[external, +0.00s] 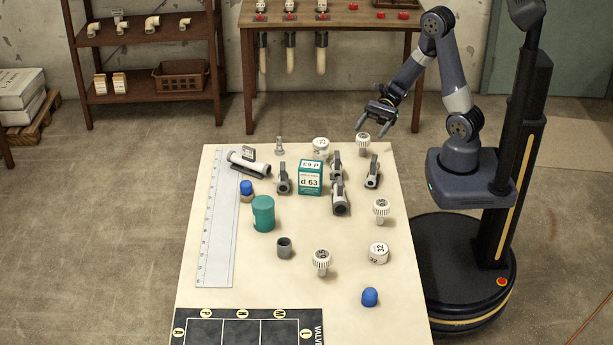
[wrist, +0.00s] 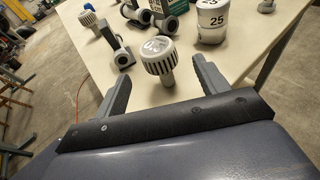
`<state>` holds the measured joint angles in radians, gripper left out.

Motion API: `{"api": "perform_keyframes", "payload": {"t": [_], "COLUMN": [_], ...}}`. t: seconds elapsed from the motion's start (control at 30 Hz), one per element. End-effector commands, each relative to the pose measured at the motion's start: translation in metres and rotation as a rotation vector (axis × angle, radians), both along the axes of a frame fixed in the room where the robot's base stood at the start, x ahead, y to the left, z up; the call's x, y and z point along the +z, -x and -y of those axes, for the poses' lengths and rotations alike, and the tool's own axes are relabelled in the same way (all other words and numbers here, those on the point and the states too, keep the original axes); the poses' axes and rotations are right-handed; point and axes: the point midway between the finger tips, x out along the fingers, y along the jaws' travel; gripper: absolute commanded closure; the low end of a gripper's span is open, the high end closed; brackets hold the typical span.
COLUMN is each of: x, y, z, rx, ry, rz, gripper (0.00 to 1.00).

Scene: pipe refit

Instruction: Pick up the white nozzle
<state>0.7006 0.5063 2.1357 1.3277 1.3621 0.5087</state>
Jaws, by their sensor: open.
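Three white ribbed nozzle-like pieces with short stems stand on the table: one at the back edge (external: 363,141), one at the right (external: 381,207) and one nearer the front (external: 321,258). I cannot tell from looks alone which one the task means. My gripper (external: 372,121) is open and empty, above and just behind the back piece. In the wrist view, that white nozzle (wrist: 158,54) stands ahead, with its stem between the lines of the open fingers (wrist: 160,78). The fingers appear apart from it. Another ribbed piece (wrist: 88,18) shows farther off.
Grey valves (external: 372,172) stand close to the back piece, with a teal box (external: 310,180) beyond. A white cap marked 25 (wrist: 212,22) stands to its right in the wrist view. A workbench (external: 345,20) is behind the table.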

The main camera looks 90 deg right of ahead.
Motion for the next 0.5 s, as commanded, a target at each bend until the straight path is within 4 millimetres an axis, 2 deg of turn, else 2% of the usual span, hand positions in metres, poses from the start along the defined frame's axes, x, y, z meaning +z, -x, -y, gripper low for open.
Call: {"api": "perform_keyframes", "payload": {"t": [0.27, 0.5], "x": [-0.004, -0.012], "y": [-0.008, -0.023], "z": [-0.013, -0.036], "rx": [0.001, 0.004], "ry": [0.000, 0.000], "rz": [0.001, -0.002], "gripper": [0.31, 0.31]}}
